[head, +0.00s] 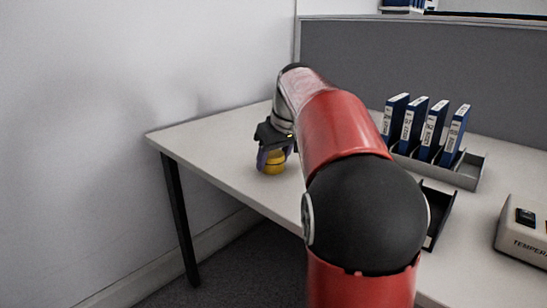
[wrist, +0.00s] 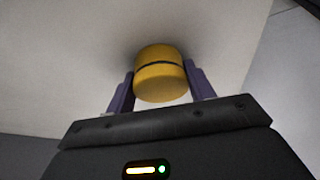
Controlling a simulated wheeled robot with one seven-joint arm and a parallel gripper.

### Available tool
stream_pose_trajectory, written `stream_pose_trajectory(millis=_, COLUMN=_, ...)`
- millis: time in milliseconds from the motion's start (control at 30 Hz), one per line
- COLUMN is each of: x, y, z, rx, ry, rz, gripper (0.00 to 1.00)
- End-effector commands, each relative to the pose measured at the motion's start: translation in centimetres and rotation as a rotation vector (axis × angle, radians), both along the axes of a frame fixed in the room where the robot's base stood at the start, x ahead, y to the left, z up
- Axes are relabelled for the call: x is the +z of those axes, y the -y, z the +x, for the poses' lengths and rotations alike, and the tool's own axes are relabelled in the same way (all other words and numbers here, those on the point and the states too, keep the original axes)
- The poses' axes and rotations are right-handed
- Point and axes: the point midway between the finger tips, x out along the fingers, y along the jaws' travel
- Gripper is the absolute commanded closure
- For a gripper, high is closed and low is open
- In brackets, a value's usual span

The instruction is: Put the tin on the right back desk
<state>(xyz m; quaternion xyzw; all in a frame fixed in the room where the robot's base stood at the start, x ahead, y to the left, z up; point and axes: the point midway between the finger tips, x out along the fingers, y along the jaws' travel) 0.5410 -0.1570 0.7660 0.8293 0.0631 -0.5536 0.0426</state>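The tin (wrist: 160,80) is a short yellow cylinder with a dark band around it. In the wrist view it sits between the two purple fingers of my gripper (wrist: 160,85), whose tips lie against its sides with no clear gap. In the head view my gripper (head: 274,157) points down near the left end of the desk (head: 215,140), with the yellow tin (head: 273,168) between its fingers. The tin is at or just above the desk top; I cannot tell whether it touches. My arm hides part of the desk.
Blue binders (head: 428,128) stand in a grey rack (head: 465,172) at the back right. A dark tray (head: 437,215) lies in front of it, partly hidden by my arm. A beige temperature device (head: 520,240) is at the right edge. A grey partition (head: 400,60) closes the back.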

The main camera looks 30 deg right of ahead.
Motion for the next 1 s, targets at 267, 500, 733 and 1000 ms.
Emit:
stream_pose_trajectory(millis=267, x=0.0, y=0.0, z=0.0, rx=0.000, ry=-0.001, rz=0.000, gripper=0.25)
stream_pose_trajectory(millis=500, x=0.5, y=0.0, z=0.0, rx=0.000, ry=0.000, rz=0.000, gripper=0.25)
stream_pose_trajectory(millis=733, x=3.9, y=0.3, z=-1.3, rx=-0.002, ry=0.002, rz=-0.001, gripper=0.25)
stream_pose_trajectory(millis=1000, x=9.1, y=0.6, z=-3.5, rx=-0.001, ry=0.002, rz=0.000, gripper=0.25)
